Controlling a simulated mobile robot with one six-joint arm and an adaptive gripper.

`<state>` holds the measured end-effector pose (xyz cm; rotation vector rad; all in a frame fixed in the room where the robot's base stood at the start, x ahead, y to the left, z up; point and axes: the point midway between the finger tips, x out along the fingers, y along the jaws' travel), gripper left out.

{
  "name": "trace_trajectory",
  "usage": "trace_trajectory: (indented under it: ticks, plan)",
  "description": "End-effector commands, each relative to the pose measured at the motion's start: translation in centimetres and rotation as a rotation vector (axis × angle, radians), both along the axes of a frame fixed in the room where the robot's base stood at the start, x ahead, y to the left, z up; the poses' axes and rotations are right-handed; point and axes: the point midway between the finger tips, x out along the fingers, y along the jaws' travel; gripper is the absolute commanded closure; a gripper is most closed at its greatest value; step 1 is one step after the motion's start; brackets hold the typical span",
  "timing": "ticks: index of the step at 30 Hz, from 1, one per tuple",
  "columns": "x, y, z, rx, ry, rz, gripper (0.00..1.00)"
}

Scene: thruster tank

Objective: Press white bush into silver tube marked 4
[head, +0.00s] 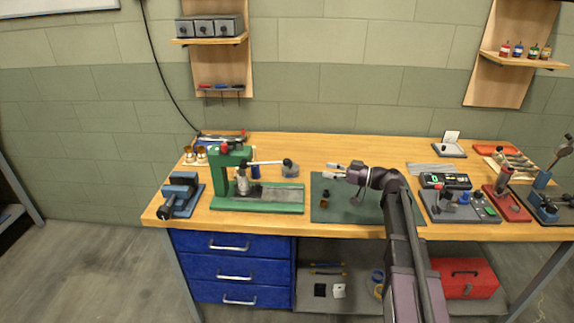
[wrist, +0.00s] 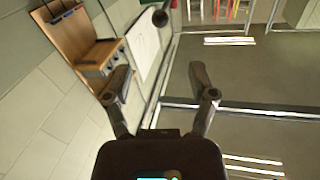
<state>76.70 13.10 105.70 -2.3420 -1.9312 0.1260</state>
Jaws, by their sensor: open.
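My gripper (head: 331,171) is open and empty in the head view, above the left part of the green mat (head: 361,211) and pointing left. In the wrist view its two fingers (wrist: 160,82) are spread with nothing between them. The green press (head: 224,179) stands left of the gripper, with a silvery part (head: 242,185) at its ram. Small dark and amber pieces (head: 325,198) lie on the mat below the gripper. I cannot make out the white bush, the silver tube or a mark 4 in either view.
The press lever's dark knob (head: 287,162) sticks out towards my gripper. A blue vise (head: 180,193) stands at the bench's left end. A grey device with a display (head: 445,181) and a red stand (head: 506,199) are right of my arm. The right part of the mat looks clear.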

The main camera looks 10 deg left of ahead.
Motion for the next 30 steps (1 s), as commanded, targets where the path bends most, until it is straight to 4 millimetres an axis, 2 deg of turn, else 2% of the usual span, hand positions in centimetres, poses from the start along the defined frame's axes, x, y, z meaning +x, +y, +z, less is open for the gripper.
trace_trajectory:
  ticks: [8, 14, 30]
  plan:
    - [0.1, 0.3, 0.0, -0.001, 0.001, 0.000, 0.27]
    - [0.3, 1.7, 0.0, -0.001, 0.002, 0.001, 0.27]
    - [1.8, 9.0, 0.0, -0.001, 0.002, 0.002, 0.27]
